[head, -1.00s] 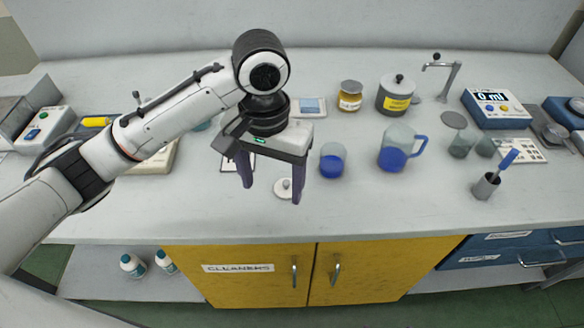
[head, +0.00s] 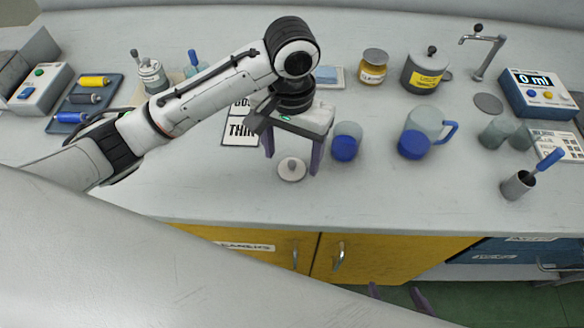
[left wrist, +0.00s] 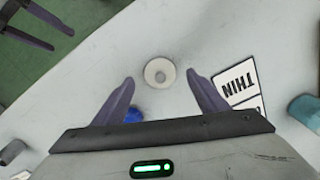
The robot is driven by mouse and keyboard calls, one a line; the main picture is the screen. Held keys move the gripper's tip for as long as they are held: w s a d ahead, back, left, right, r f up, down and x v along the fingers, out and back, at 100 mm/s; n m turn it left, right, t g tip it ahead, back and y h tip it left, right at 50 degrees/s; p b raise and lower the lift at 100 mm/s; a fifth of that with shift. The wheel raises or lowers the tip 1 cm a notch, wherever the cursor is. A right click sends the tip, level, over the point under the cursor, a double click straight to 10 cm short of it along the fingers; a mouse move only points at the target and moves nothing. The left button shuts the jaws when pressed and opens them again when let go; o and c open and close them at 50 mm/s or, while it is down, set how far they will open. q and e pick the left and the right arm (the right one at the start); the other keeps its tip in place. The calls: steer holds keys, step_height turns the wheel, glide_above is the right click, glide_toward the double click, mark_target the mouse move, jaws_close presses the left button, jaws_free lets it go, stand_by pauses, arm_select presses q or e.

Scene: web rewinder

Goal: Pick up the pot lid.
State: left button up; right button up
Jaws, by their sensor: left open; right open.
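The pot lid (head: 291,169) is a small pale disc with a round knob, lying flat on the bench near its front edge. In the left wrist view the lid (left wrist: 159,73) shows centred between the fingertips. My left gripper (head: 292,162) points down over the lid, open and empty, one finger to each side in the picture; the left wrist view shows its fingers too (left wrist: 159,78). I cannot tell the exact height above the lid. My right gripper (head: 397,297) shows only its purple fingers at the bottom, past the bench front, open and away from the lid.
A beaker of blue liquid (head: 346,142) stands close right of my left gripper. A blue-handled jug (head: 417,139), an amber jar (head: 374,66) and a grey pot (head: 426,70) are farther right. A printed card (head: 240,131) lies to the left. Bench around the lid is clear.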

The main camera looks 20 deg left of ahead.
mark_target(292, 167)
arm_select(q)
step_height(292, 167, down, 2)
steer(key=shift+f, duration=0.25)
steer(key=c, duration=1.1)
steer(key=shift+c, duration=0.2)
